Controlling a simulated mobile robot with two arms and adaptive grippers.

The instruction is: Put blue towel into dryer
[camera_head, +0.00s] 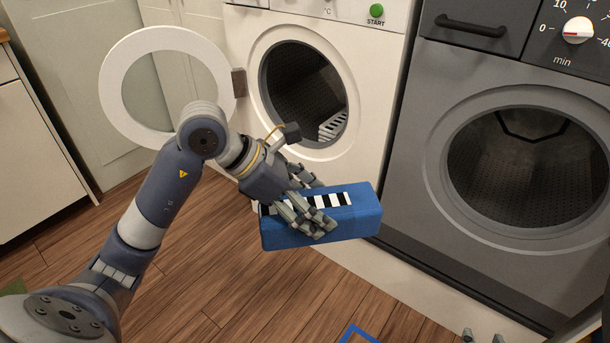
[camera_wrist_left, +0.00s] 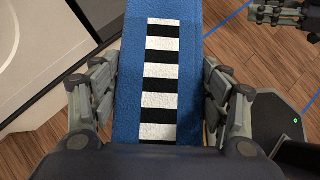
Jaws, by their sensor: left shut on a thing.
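The blue towel (camera_head: 345,223) is a folded block with a black-and-white striped band on top. My left gripper (camera_head: 313,207) is shut on it, its fingers along both long sides. The left wrist view shows the towel (camera_wrist_left: 133,75) between the two finger sets (camera_wrist_left: 158,100). The towel is held above the floor, in front of a white machine (camera_head: 385,60) with an open round door (camera_head: 115,88). I cannot tell which is the dryer. My right gripper's fingertips (camera_head: 483,337) show apart at the bottom edge.
A light striped thing (camera_head: 333,125) lies inside the white machine's drum. The open door hangs left of the opening, close to my left arm. A white cabinet (camera_head: 30,130) stands at the left. Wooden floor (camera_head: 210,280) with blue line markings (camera_head: 358,332) is clear below.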

